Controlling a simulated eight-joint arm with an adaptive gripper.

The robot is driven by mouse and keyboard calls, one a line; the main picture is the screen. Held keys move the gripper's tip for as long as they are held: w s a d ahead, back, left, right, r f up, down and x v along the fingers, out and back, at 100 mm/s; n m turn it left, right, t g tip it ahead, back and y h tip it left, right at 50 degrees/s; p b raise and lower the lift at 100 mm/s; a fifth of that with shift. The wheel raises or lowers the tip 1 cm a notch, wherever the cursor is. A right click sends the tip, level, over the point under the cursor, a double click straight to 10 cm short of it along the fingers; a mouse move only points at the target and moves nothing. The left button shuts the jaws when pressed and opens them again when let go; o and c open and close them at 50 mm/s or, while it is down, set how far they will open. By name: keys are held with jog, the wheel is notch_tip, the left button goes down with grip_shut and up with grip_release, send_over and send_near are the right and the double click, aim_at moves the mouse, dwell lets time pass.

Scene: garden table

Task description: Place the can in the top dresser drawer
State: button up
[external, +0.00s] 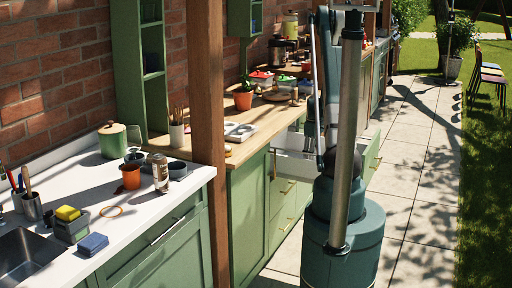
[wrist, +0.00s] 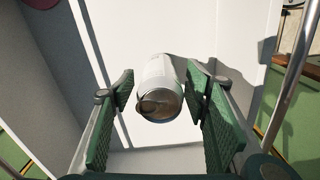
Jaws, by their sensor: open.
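A silver-grey can (wrist: 158,90) shows in the wrist view between the two green-padded fingers of my gripper (wrist: 162,84). Its end with the opening faces the camera. The fingers are apart, with a clear gap at the can's left; on the right the finger is close, and I cannot tell whether it touches. Around the can are the white walls and floor of the open drawer (wrist: 240,30). In the external view the pulled-out drawer (external: 292,167) shows beside my arm in the green dresser (external: 247,208). My arm hides the can there.
The wooden top above the drawers holds a potted plant (external: 243,96), a white tray (external: 239,131) and several pots. A wooden post (external: 208,120) stands left of the dresser. A white counter (external: 100,215) with a sink is at front left. The paved path (external: 410,170) at right is clear.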

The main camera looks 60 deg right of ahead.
notch_tip(320, 180, up, 12)
jog(key=shift+f+p, duration=0.1)
jog(key=shift+p, duration=1.05)
